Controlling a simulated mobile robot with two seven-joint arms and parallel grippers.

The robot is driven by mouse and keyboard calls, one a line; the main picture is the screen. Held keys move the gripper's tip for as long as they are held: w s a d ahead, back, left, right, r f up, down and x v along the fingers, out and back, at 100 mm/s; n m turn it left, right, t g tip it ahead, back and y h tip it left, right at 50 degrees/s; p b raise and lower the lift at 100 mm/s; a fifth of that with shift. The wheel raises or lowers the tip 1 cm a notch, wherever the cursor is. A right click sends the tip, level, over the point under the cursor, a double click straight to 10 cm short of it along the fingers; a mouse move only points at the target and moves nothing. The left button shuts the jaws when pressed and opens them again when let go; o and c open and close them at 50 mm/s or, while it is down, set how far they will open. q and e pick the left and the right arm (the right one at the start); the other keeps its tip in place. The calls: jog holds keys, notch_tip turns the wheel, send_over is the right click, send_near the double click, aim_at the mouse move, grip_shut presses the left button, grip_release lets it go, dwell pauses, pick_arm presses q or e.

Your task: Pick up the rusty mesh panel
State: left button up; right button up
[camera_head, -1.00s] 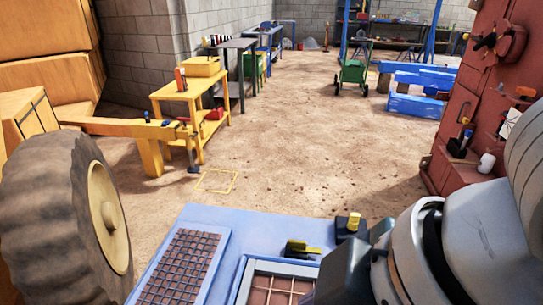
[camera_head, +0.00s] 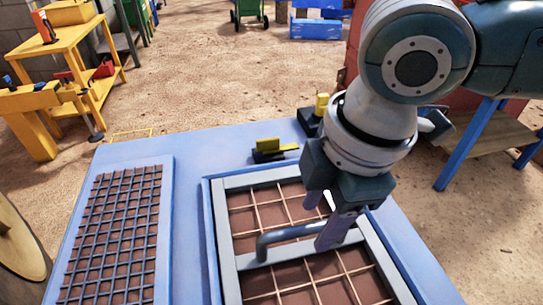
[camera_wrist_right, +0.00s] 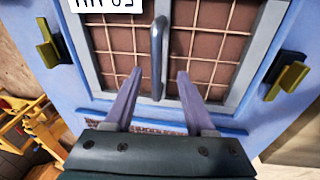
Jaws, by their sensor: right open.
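The mesh panel (camera_head: 375,252) has a pale grey frame, thin tan wires and a rusty brown backing. It lies in a raised blue surround on the blue bench, with a grey-blue bar handle (camera_head: 290,231) across its middle. Its mesh (camera_wrist_right: 205,45) and handle (camera_wrist_right: 158,50) also show in the right wrist view. My right gripper (camera_head: 326,222) is open above the panel, by the handle. In the right wrist view its fingers (camera_wrist_right: 158,73) are spread, one to each side of the handle; I cannot tell whether either touches it. My left gripper is not in view.
A blue-barred grid (camera_head: 115,230) lies on the bench's left side. Yellow-and-black clamps (camera_head: 272,150) sit along the bench's far edge. A white sign (camera_wrist_right: 107,5) shows in the right wrist view. A yellow workbench (camera_head: 65,50) stands at the far left; open floor lies beyond.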

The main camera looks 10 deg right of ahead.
aim_at(305, 228)
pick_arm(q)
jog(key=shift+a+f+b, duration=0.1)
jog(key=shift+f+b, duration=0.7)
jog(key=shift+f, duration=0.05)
pick_arm(e)
jog(key=f, duration=0.3)
jog(key=w+a+f, duration=0.1)
jog(key=f, duration=0.1)
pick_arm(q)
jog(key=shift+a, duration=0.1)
pick_arm(e)
jog(key=shift+w, duration=0.1)
jog(key=c, duration=0.8)
grip_shut()
jog(key=shift+r, duration=0.1)
